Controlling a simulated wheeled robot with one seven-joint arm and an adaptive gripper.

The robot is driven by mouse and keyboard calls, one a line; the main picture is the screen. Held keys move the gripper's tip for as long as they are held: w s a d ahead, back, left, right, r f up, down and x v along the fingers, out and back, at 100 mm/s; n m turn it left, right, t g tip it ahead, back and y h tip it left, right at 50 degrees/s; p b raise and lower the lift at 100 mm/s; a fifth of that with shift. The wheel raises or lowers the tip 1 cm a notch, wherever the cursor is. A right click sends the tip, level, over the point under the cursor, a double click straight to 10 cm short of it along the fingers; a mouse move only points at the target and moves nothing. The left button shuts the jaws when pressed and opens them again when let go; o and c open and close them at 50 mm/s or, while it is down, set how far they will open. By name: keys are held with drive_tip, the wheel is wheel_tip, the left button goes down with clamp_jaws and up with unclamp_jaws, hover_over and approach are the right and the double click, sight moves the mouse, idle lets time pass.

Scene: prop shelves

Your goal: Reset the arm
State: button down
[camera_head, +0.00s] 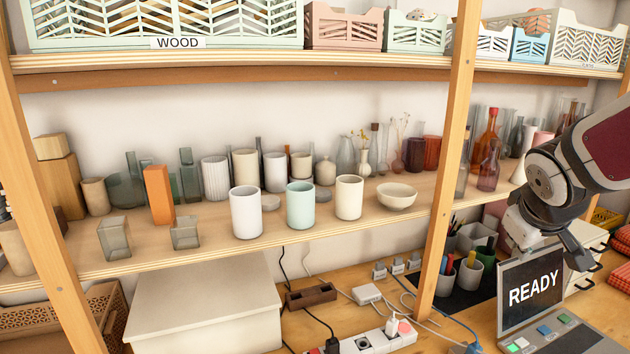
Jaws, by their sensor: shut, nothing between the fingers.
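My arm reaches in from the right edge, with a dark red link and a grey and black joint. The gripper is shut and holds nothing. Its fingers are small and partly hidden by its own body.
The middle shelf (330,226) holds a white cup (246,212), a mint cup (301,205), a cream cup (349,197), a bowl (396,196) and several vases. A wooden post (448,170) stands left of my gripper. A power strip (370,341) and cables lie below.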

drive_tip(key=s+a+m+g+y, duration=0.1)
drive_tip(key=s+a+y, duration=0.3)
drive_tip(key=s+a, duration=1.3)
drive_tip(key=s+m, duration=0.1)
drive_tip(key=s, duration=0.2)
drive_tip(key=shift+s+g+y, duration=0.25)
drive_tip(key=shift+g+y, duration=0.05)
drive_tip(key=shift+g, duration=0.1)
